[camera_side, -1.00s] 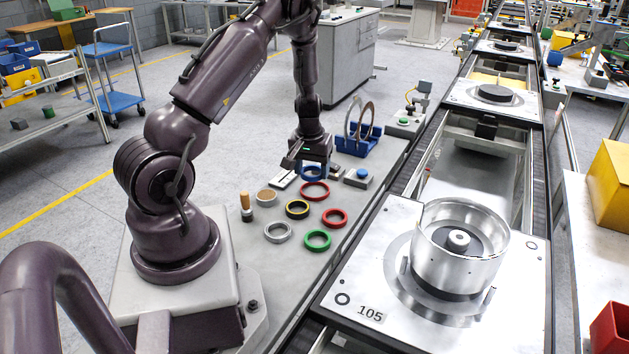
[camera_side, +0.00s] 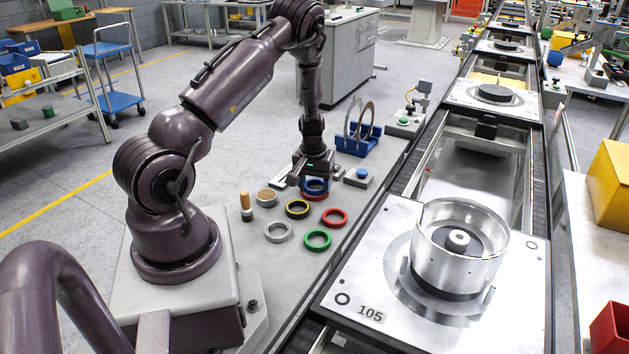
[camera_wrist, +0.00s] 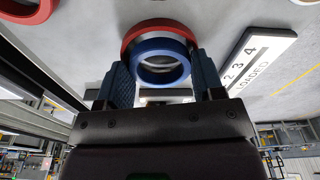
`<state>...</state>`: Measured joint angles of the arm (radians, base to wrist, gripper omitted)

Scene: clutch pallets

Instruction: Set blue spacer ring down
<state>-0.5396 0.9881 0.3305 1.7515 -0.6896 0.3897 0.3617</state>
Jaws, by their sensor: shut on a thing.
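The blue spacer ring (camera_side: 316,186) is between the fingers of my gripper (camera_side: 315,180), which is shut on it. In the wrist view the blue ring (camera_wrist: 161,62) sits between the two fingers of my gripper (camera_wrist: 163,80). A red ring (camera_side: 315,196) lies directly beneath or just behind it; the red ring (camera_wrist: 158,30) shows past the blue ring's edge in the wrist view. I cannot tell whether the blue ring touches the red one.
A wooden-handled tool (camera_side: 246,206) stands left.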

